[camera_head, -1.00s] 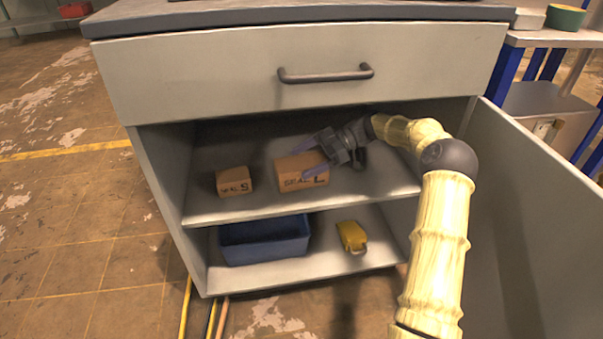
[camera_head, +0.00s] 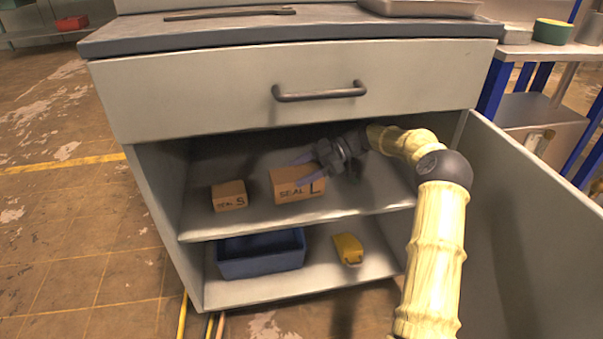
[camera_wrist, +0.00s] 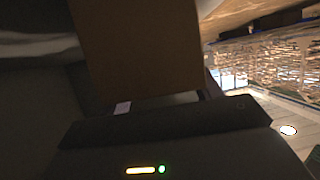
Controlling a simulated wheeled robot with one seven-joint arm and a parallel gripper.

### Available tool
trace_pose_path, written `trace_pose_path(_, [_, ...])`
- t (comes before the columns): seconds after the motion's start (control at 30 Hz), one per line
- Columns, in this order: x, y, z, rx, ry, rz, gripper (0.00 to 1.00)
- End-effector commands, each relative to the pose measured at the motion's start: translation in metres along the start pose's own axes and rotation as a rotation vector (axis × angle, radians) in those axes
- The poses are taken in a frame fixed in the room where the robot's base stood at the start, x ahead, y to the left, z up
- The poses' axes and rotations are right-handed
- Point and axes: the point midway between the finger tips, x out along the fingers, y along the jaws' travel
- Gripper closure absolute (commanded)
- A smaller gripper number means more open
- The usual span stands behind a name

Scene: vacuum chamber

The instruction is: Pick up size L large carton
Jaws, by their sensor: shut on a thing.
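The large carton (camera_head: 290,186), brown and marked "SEAL L", is on the upper shelf of the open cabinet, in the middle of the head view. My gripper (camera_head: 310,172) reaches in from the right and is shut on it, one finger along its top side and one by its front. In the wrist view the carton (camera_wrist: 140,45) fills the upper middle, between the fingers. I cannot tell whether its underside is clear of the shelf. A smaller carton marked "SEAL S" (camera_head: 229,196) stands to its left, apart from it.
A shut drawer (camera_head: 320,90) is above the shelf. On the lower shelf are a blue bin (camera_head: 262,256) and a yellow object (camera_head: 347,248). The open cabinet door (camera_head: 510,230) stands to the right of my arm. A tray (camera_head: 420,8) lies on the cabinet top.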

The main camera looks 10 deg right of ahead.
Motion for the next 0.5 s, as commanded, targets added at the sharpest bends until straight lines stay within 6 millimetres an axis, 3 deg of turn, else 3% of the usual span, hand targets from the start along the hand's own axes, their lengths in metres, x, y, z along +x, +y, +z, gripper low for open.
trace_pose_path(0.27, [-0.012,0.000,-0.029,-0.001,0.000,0.000,0.62])
trace_pose_path(0.5, [-0.008,-0.022,-0.023,0.000,0.000,0.000,0.62])
